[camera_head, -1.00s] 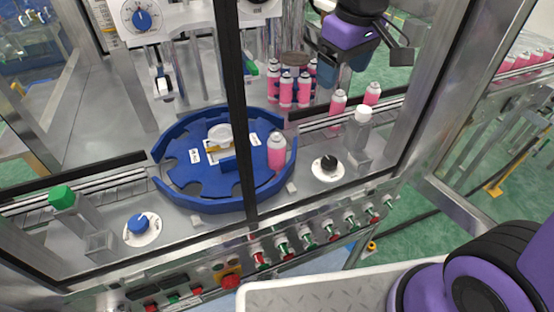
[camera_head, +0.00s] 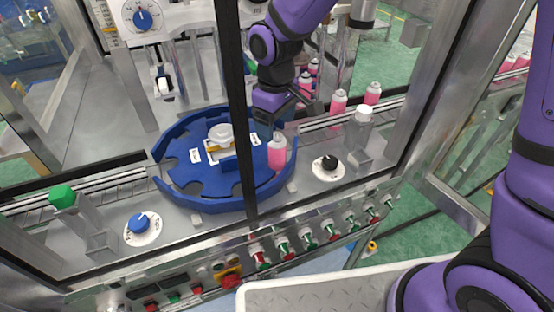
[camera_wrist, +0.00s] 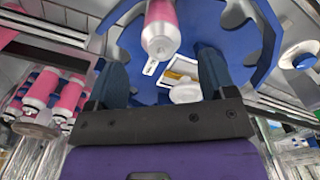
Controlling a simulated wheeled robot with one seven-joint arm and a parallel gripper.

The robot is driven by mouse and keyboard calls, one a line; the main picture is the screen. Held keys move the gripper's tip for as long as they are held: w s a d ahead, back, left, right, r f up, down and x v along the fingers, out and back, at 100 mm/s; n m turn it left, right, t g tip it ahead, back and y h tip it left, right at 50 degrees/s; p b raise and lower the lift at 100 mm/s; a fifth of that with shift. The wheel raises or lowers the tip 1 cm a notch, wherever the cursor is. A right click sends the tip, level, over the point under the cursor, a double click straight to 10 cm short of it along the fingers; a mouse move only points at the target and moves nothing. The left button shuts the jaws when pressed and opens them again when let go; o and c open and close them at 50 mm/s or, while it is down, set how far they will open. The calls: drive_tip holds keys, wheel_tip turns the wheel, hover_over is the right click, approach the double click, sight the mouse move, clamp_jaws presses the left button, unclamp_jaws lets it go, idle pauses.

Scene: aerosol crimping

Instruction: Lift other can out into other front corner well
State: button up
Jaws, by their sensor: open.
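A pink can with a pale top (camera_head: 277,152) stands upright in a front-right pocket of the blue round dial (camera_head: 172,178). My gripper (camera_head: 266,120) is just above and behind this can, jaws open and empty. In the wrist view the can (camera_wrist: 161,28) shows ahead of the gap between the two blue fingers, apart from them. Clear block-like holders stand near the front right (camera_head: 357,161) and front left (camera_head: 101,243) corners; I cannot tell which is the well.
Two pink cans (camera_head: 338,103) (camera_head: 373,93) stand on the right conveyor. More pink cans behind the dial are partly hidden by my arm; they show in the wrist view (camera_wrist: 41,88). A dark frame post (camera_head: 236,90) and front knobs (camera_head: 325,166) (camera_head: 142,226) are close by.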

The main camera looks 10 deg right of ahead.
sight(277, 136)
drive_tip(key=shift+s+d+f, duration=0.1)
drive_tip(key=shift+s+f, duration=0.05)
drive_tip(key=shift+f, duration=1.5)
drive_tip(key=shift+s+f, duration=0.1)
drive_tip(key=shift+f, duration=1.55)
drive_tip(key=shift+c, duration=0.2)
drive_tip(key=shift+r, duration=0.1)
drive_tip(key=c, duration=1.2)
